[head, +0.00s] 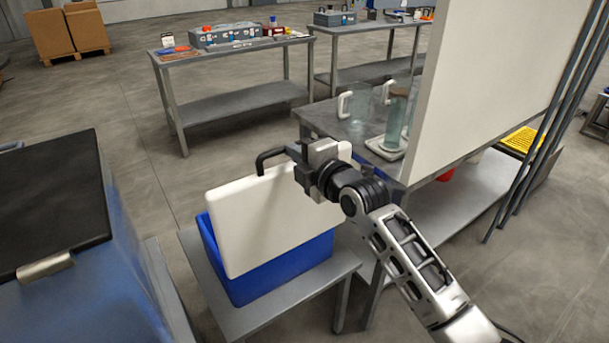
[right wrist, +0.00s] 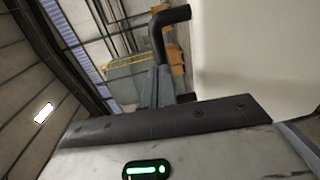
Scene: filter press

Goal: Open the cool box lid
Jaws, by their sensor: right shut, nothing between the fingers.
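The cool box (head: 285,275) is a blue box on a low grey table. Its white lid (head: 270,215) is raised and stands steeply tilted, hiding most of the opening. A black bar handle (head: 272,157) projects from the lid's upper edge. My right gripper (head: 300,153) is at that upper edge, just right of the handle. In the right wrist view its fingers (right wrist: 158,86) are shut and empty, with the handle (right wrist: 170,18) just beyond them and the white lid (right wrist: 255,50) to the right. Whether the fingers touch the lid is unclear. My left gripper is out of view.
A workbench (head: 320,118) with glass vessels and a large white panel (head: 480,75) stand close on the right. A blue machine with a dark top (head: 50,195) stands at left. Open floor (head: 150,195) lies behind the box, before a farther bench (head: 235,95).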

